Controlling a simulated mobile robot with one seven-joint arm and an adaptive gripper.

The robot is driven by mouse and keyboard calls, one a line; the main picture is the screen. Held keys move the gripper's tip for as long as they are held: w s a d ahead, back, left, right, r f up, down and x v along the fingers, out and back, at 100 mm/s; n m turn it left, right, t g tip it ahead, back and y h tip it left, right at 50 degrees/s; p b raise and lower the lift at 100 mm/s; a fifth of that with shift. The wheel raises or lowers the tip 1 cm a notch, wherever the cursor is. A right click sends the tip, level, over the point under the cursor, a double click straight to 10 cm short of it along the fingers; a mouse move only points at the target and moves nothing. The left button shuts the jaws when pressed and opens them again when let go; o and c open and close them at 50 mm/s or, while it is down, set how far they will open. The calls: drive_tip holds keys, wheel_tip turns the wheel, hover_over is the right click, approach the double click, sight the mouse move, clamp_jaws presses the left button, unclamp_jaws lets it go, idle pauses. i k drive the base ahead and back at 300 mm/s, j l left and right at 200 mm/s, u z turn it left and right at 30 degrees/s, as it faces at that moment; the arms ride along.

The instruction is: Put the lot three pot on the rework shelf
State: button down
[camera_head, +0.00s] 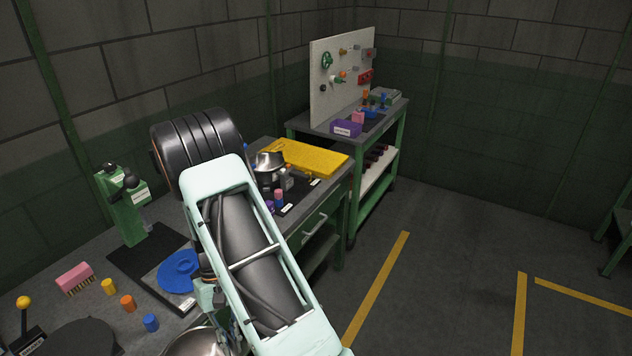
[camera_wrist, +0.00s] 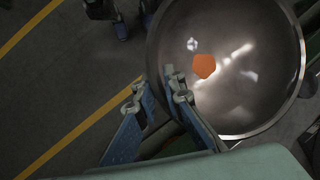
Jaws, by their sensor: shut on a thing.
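My gripper (camera_wrist: 158,88) is shut on the near rim of a shiny metal pot (camera_wrist: 245,105), one finger inside the rim and one outside. The pot is open towards the wrist camera and has an orange patch (camera_wrist: 204,66) on its inner floor. In the head view part of this pot (camera_head: 192,344) shows at the bottom edge, beside my arm, which hides most of the gripper. I cannot read any lot mark on it. Another metal pot (camera_head: 268,163) stands on the workbench behind my arm. I cannot tell which surface is the rework shelf.
The workbench (camera_head: 75,245) carries a green press (camera_head: 128,212), a blue disc (camera_head: 178,271), a pink brush (camera_head: 75,278) and a yellow plate (camera_head: 307,158). A second green bench (camera_head: 372,185) with a pegboard (camera_head: 330,95) and lower shelf stands behind.

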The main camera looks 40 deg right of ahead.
sight(313, 155)
drive_tip(key=i+l, duration=0.1)
drive_tip(key=l, duration=0.35)
drive_tip(key=i+l, duration=0.15)
drive_tip(key=l, duration=0.3)
drive_tip(key=i+l, duration=0.1)
drive_tip(key=l, duration=0.35)
drive_tip(key=i+l, duration=0.1)
drive_tip(key=l, duration=0.35)
drive_tip(key=i+l, duration=0.1)
drive_tip(key=l, duration=0.35)
drive_tip(key=i+l, duration=0.15)
drive_tip(key=l, duration=0.3)
drive_tip(key=i+l, duration=0.1)
drive_tip(key=l, duration=0.35)
drive_tip(key=z, duration=0.05)
